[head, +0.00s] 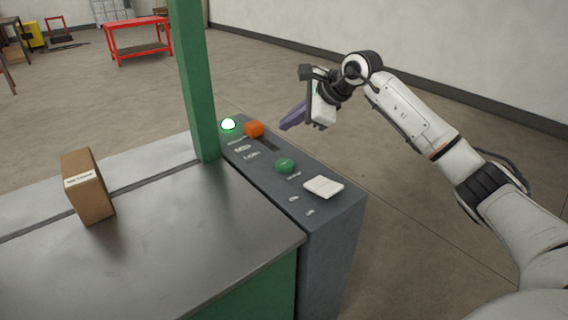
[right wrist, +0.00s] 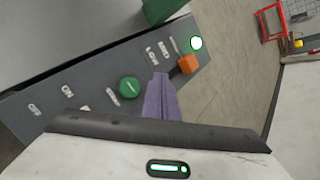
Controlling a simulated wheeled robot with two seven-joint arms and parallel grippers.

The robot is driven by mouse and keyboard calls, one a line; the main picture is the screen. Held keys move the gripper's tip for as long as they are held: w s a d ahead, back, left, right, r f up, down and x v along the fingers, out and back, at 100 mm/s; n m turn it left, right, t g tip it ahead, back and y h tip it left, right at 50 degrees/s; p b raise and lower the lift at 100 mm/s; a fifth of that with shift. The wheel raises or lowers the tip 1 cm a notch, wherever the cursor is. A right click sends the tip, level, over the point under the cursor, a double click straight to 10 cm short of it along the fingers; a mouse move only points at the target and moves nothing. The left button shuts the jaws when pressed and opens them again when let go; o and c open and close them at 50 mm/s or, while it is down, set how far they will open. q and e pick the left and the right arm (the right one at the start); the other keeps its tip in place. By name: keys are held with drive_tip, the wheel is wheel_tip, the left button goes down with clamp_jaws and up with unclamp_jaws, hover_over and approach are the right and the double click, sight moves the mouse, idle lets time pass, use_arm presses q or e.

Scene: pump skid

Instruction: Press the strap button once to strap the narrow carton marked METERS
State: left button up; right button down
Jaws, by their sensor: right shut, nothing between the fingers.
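A narrow brown carton (head: 90,198) stands upright on the grey metal table of the strapping machine (head: 190,245), beside the dark slot. Its white label is too small to read. A round green button (head: 285,166) sits on the grey control panel (head: 335,207); it also shows in the right wrist view (right wrist: 129,87). My right gripper (head: 284,128) has purple fingers, shut and empty. It is above the far right side of the panel, apart from the button. In the right wrist view the fingertips (right wrist: 161,75) appear right of the button. My left gripper is not in view.
An orange slider knob (head: 254,129) and a lit green-white lamp (head: 228,124) are at the panel's far end. A white rocker switch (head: 323,187) is at its near end, by ON and OFF marks. A green post (head: 193,80) rises beside the panel.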

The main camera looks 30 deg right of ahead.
drive_tip(key=b, duration=0.6)
hover_over(288, 165)
wheel_tip(288, 165, down, 8)
drive_tip(key=shift+d+f, duration=0.1)
drive_tip(key=shift+f, duration=0.25)
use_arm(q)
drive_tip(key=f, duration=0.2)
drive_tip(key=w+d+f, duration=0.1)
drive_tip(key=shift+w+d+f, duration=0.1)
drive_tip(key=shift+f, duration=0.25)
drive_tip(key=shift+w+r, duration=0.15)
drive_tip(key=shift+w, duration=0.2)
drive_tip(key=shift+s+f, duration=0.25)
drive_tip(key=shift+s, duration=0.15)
